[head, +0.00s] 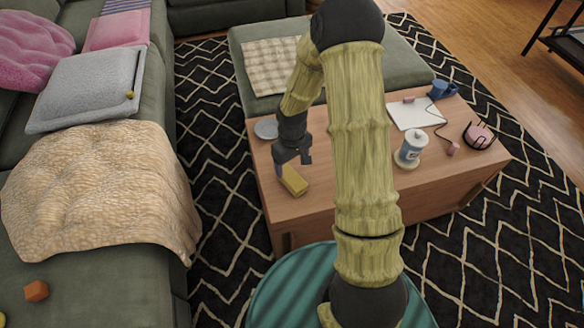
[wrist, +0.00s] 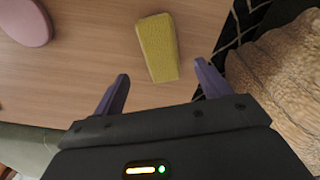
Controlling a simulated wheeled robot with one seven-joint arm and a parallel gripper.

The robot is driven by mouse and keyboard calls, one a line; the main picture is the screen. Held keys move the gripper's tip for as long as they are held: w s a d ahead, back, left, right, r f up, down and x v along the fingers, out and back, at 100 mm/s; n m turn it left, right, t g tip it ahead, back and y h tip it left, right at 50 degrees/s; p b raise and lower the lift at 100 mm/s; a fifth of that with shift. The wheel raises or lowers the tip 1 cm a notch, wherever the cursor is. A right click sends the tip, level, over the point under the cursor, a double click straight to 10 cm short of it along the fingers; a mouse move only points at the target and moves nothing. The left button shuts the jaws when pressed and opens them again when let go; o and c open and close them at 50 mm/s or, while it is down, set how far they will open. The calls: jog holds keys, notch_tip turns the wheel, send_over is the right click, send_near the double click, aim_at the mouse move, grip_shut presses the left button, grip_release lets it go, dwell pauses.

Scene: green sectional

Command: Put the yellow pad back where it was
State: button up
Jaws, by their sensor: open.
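The yellow pad (head: 294,180) lies flat on the wooden coffee table (head: 430,178), near its left front edge. In the wrist view the yellow pad (wrist: 158,48) is a rectangular block on the bare wood, ahead of the fingertips and roughly between their lines. My gripper (head: 292,160) is over the table just beside and above the pad in the head view. In the wrist view my gripper (wrist: 163,80) has its two purple fingers wide apart with nothing between them. I cannot tell the exact height above the pad.
A grey round dish (head: 266,129) lies behind my gripper. A white-and-blue canister (head: 411,149), an open notebook (head: 416,114), blue mugs (head: 441,89) and a pink item with dark wire (head: 479,135) stand on the table's right side. The green sofa with a tan blanket (head: 100,190) is left.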

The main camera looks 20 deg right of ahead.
notch_tip(320, 180, up, 4)
jog(key=shift+r+p, duration=0.1)
jog(key=shift+p, duration=0.35)
jog(key=s+r+m+t, duration=0.2)
jog(key=s+r+m, duration=0.2)
jog(key=s+r, duration=1)
jog(key=shift+s+r+m+t, duration=0.15)
jog(key=shift+r+m+t, duration=0.15)
jog(key=shift+r, duration=0.25)
jog(key=w+p+v, duration=0.3)
jog(key=p+v, duration=1.2)
jog(key=p, duration=0.1)
jog(key=w+r+p+v, duration=0.1)
jog(key=w+p+v, duration=0.3)
jog(key=p+v, duration=1.2)
jog(key=shift+r, duration=0.55)
